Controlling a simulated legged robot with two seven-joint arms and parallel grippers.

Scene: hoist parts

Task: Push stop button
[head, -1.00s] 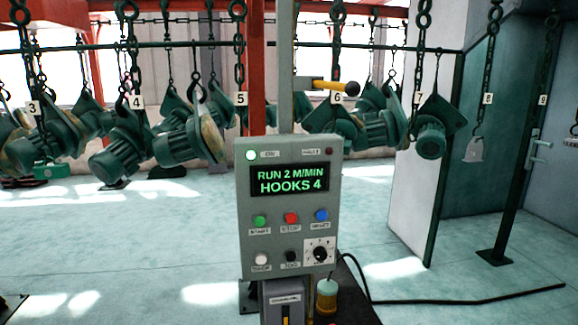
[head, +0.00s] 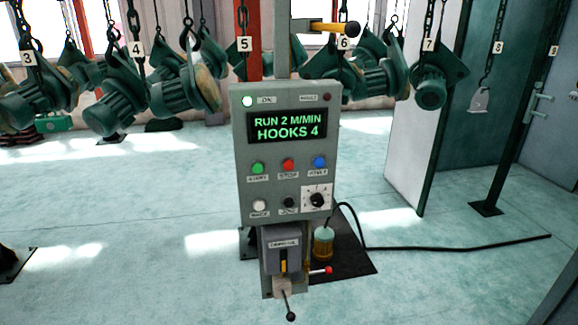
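The red stop button (head: 289,165) is on the grey control panel (head: 243,190) in the head view, in the middle of the upper button row. A green start button (head: 257,167) is to its left and a blue button (head: 320,162) to its right. The panel's display (head: 287,126) reads "RUN 2 M/MIN, HOOKS 4", and the lamp (head: 247,101) marked ON is lit. Neither of my grippers is clearly in view.
Green motors (head: 115,105) hang from numbered chain hooks behind the panel. Below are a grey switch box (head: 283,252), a red-tipped lever (head: 328,270) and a black cable (head: 450,244). The floor around is mostly clear.

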